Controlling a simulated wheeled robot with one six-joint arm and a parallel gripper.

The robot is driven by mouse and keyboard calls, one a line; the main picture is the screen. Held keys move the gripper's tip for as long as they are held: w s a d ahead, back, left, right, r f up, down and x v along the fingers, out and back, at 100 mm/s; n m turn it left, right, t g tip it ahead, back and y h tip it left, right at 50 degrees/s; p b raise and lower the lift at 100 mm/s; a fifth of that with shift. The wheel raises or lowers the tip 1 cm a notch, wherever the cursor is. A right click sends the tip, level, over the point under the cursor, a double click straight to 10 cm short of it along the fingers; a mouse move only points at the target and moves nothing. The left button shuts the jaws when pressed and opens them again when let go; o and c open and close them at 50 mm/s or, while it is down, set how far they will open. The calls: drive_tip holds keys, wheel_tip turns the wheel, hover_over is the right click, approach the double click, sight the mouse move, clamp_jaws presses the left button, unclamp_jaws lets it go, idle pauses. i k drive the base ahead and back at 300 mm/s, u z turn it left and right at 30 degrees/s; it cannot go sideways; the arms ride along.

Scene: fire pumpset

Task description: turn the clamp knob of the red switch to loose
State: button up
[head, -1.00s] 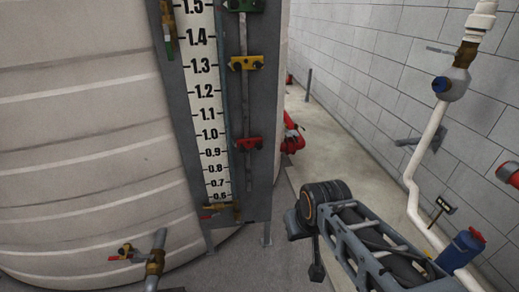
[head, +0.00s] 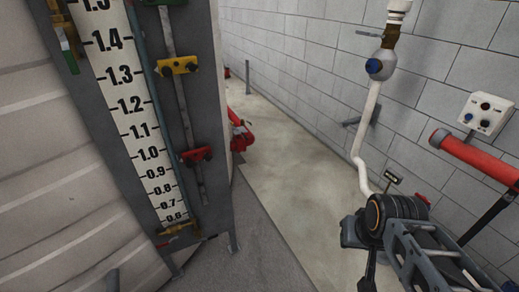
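The red switch (head: 196,155) is clamped on a thin upright rod beside the white level scale, left of centre in the head view. It sits near the 0.9 to 1.0 marks. Its clamp knob is too small to make out clearly, so I cannot tell whether it is tight or loose. My arm shows at the lower right, well to the right of the red switch and apart from it.
A yellow switch (head: 178,65) sits higher on the same rod. The scale (head: 135,110) stands against a large pale tank (head: 40,150). Open floor (head: 290,190) lies right of the panel. A white pipe (head: 366,125) and a red pipe (head: 475,158) run by the wall.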

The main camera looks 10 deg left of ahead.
sight(207, 157)
drive_tip(key=z, duration=0.7)
drive_tip(key=k, duration=1.1)
drive_tip(key=u, duration=1.65)
drive_tip(key=i, duration=1)
